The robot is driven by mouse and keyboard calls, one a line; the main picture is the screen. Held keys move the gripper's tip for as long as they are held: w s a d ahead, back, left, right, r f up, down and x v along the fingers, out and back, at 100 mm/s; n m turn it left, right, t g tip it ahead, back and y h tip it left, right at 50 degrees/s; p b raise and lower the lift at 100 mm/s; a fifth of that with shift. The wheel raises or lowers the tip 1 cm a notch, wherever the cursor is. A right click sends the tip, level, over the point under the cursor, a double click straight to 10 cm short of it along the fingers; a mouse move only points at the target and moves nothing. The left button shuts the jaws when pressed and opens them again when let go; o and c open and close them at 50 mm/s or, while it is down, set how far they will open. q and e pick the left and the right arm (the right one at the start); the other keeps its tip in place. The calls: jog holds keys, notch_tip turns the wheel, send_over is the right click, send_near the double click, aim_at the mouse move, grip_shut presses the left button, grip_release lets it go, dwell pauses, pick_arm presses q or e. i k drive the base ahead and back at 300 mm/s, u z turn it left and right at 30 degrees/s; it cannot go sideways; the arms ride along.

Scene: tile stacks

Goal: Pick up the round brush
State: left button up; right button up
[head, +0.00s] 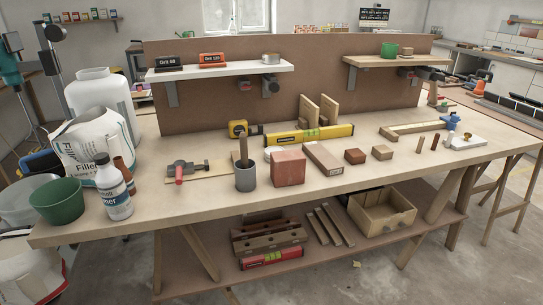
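I cannot pick out a round brush with certainty. A wooden handle (243,146) stands upright in a grey pot (246,179) near the front middle of the workbench; whatever is at its lower end is hidden inside the pot. It may be the brush, but I cannot tell. Neither of my grippers is in view.
A reddish block (288,168) stands close right of the pot. A clamp (188,171) on a board lies to its left. A yellow level (309,135) lies behind. A white bottle (113,187) and green bucket (58,201) stand at the left end. The bench front (340,196) is mostly clear.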

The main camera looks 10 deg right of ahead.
aim_at(243, 150)
jog(key=z, duration=0.05)
jog(key=k, duration=0.5)
jog(key=u, duration=0.95)
jog(key=i, duration=1.45)
jog(key=z, duration=0.7)
